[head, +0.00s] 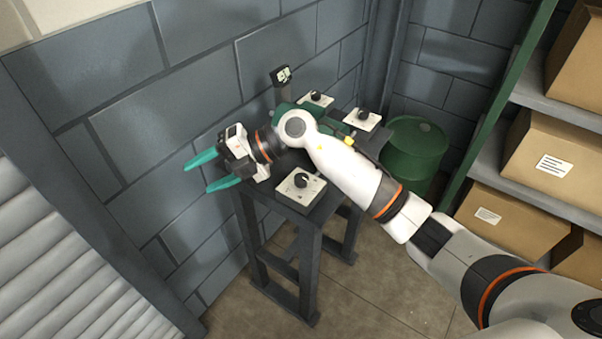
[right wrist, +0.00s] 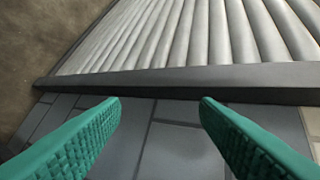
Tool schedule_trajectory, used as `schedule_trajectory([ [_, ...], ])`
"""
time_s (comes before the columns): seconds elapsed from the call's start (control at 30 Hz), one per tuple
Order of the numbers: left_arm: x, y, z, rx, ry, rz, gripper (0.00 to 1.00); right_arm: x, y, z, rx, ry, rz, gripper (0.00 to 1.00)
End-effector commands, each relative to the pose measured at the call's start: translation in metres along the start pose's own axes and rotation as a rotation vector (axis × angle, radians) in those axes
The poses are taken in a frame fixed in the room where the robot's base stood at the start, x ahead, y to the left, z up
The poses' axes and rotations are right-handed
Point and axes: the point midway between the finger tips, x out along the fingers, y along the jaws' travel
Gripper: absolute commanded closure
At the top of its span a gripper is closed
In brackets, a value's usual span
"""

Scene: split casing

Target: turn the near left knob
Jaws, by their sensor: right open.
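White plates with black knobs sit on a dark table (head: 308,226). One knob (head: 301,180) at the table's near edge is in plain view, to the right of my right gripper. Two more, a far left knob (head: 316,96) and a far right knob (head: 363,114), show behind my arm. A bit of white beside my right wrist may be another plate; its knob is hidden. My right gripper (head: 198,178) has teal fingers, open and empty, reaching left past the table's edge. In the right wrist view its fingers (right wrist: 160,106) are apart with only wall between them. My left gripper is not in view.
A green barrel (head: 413,155) and a shelf with cardboard boxes (head: 510,218) are at right. A block wall and a ribbed shutter (head: 70,285) bound the left.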

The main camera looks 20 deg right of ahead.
Motion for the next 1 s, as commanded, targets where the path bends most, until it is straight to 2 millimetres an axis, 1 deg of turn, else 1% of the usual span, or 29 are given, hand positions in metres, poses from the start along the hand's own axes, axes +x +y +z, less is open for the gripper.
schedule_trajectory([
  [0.03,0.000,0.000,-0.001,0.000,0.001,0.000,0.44,-0.011,0.014,-0.014,-0.015,0.006,0.161,0.44],
  [0.07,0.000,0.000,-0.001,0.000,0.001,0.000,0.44,-0.020,0.024,-0.021,-0.012,0.011,0.263,0.44],
  [0.1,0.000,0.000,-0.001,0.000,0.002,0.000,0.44,-0.035,0.037,-0.032,-0.002,0.026,0.397,0.44],
  [0.17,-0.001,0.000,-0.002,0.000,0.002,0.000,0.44,-0.061,0.053,-0.047,0.027,0.060,0.583,0.44],
  [0.2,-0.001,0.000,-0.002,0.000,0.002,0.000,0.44,-0.081,0.060,-0.056,0.054,0.087,0.695,0.44],
  [0.27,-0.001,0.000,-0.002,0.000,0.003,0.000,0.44,-0.110,0.067,-0.066,0.098,0.133,0.840,0.44],
  [0.3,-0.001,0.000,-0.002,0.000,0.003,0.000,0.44,-0.127,0.070,-0.071,0.128,0.162,0.919,0.44],
  [0.33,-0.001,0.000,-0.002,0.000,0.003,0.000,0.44,-0.139,0.071,-0.074,0.150,0.182,0.971,0.44],
  [0.4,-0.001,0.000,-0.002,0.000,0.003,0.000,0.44,-0.161,0.072,-0.078,0.192,0.219,1.059,0.44],
  [0.47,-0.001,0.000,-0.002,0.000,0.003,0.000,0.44,-0.173,0.072,-0.080,0.217,0.240,1.107,0.44],
  [0.5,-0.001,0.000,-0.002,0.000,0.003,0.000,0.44,-0.177,0.072,-0.080,0.227,0.248,1.127,0.44],
  [0.57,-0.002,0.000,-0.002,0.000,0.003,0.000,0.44,-0.180,0.075,-0.080,0.236,0.253,1.142,0.44],
  [0.67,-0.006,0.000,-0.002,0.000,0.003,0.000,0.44,-0.176,0.084,-0.081,0.238,0.251,1.144,0.44],
  [0.77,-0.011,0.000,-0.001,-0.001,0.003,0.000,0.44,-0.169,0.099,-0.081,0.239,0.248,1.143,0.44],
  [1.0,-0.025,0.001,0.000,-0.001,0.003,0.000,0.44,-0.149,0.143,-0.085,0.237,0.248,1.140,0.44],
])
